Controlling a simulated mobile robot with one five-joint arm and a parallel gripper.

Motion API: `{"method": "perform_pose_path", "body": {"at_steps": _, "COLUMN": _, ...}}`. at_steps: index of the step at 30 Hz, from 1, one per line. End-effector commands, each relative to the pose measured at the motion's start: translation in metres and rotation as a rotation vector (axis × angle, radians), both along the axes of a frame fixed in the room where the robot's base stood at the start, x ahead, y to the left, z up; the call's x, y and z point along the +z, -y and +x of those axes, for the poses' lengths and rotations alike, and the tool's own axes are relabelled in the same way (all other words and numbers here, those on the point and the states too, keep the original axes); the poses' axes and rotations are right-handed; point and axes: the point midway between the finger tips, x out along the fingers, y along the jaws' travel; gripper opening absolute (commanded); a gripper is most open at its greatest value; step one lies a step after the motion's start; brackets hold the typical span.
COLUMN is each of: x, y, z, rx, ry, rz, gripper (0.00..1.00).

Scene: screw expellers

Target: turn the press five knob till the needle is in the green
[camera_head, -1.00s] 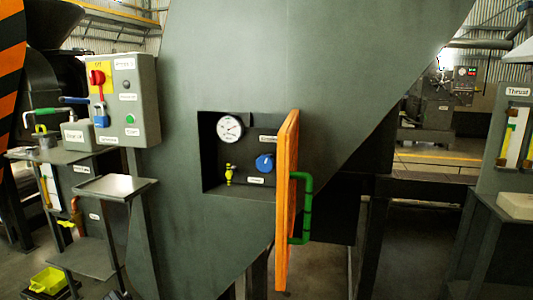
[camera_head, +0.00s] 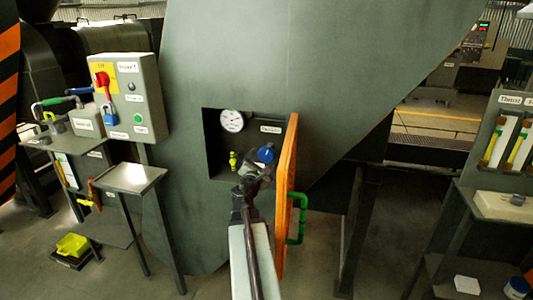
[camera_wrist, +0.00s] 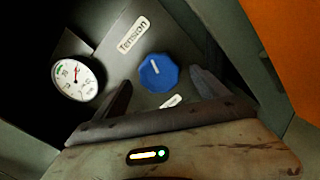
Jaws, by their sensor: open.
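A blue knob (camera_head: 266,154) with a white pointer line sits in the dark recess of the grey-green machine. It also shows in the wrist view (camera_wrist: 158,72), below a label that reads "Tension". The round white gauge (camera_head: 232,121) is left of the knob. In the wrist view the gauge (camera_wrist: 78,78) has a green band at its upper left; its needle appears to point up, right of that band. My gripper (camera_wrist: 162,88) is open. Its two fingers stand to either side of the knob in the picture; I cannot tell whether they touch it.
An orange door (camera_head: 287,190) with a green handle (camera_head: 299,218) stands open just right of my arm. A yellow fitting (camera_head: 233,161) is in the recess below the gauge. A grey switch box (camera_head: 130,97) and an empty small shelf (camera_head: 131,178) stand to the left.

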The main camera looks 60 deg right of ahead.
Motion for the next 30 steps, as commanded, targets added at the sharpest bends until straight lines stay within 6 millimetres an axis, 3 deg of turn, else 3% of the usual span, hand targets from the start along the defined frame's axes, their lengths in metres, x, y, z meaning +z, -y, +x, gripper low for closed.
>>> {"method": "perform_pose_path", "body": {"at_steps": 7, "x": 0.0, "y": 0.047, "z": 0.007, "rx": -0.003, "ry": 0.002, "rz": 0.001, "gripper": 0.84}}
{"method": "perform_pose_path", "body": {"at_steps": 16, "x": 0.0, "y": 0.054, "z": 0.007, "rx": 0.001, "ry": 0.003, "rz": 0.002, "gripper": 0.84}}
{"method": "perform_pose_path", "body": {"at_steps": 17, "x": 0.0, "y": 0.054, "z": 0.007, "rx": 0.0, "ry": 0.002, "rz": 0.002, "gripper": 0.81}}
{"method": "perform_pose_path", "body": {"at_steps": 23, "x": 0.0, "y": 0.054, "z": 0.007, "rx": -0.001, "ry": 0.003, "rz": 0.001, "gripper": 0.25}}
{"method": "perform_pose_path", "body": {"at_steps": 24, "x": 0.0, "y": 0.053, "z": -0.001, "rx": -0.01, "ry": 0.003, "rz": 0.001, "gripper": 0.21}}
{"method": "perform_pose_path", "body": {"at_steps": 30, "x": 0.0, "y": 0.056, "z": 0.003, "rx": -0.007, "ry": 0.016, "rz": 0.006, "gripper": 0.21}}
